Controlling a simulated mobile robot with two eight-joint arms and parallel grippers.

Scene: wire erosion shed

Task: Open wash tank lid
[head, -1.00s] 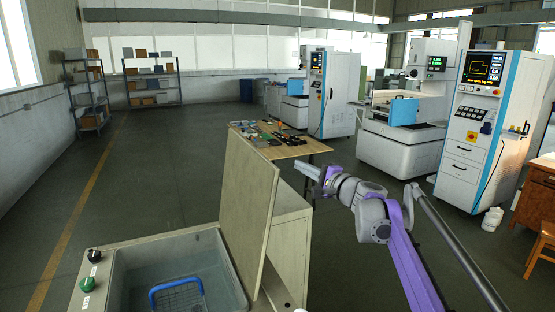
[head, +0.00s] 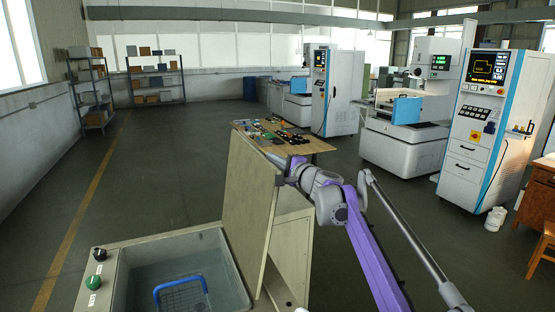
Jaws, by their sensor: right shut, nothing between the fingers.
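The wash tank (head: 215,238) is at the bottom left, with its inside in view. Its beige lid (head: 247,205) stands steeply raised along the tank's right side. My right gripper (head: 276,161) is at the lid's upper right edge, shut with nothing held. Whether it touches the lid I cannot tell, and part of the lid's edge is covered by the gripper. My left gripper is not in view.
A blue wire basket (head: 180,295) sits in the tank. Two knobs, black (head: 99,254) and green (head: 94,283), are on the tank's left rim. A wooden table (head: 312,146) with small parts stands behind the lid. The floor at left is clear.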

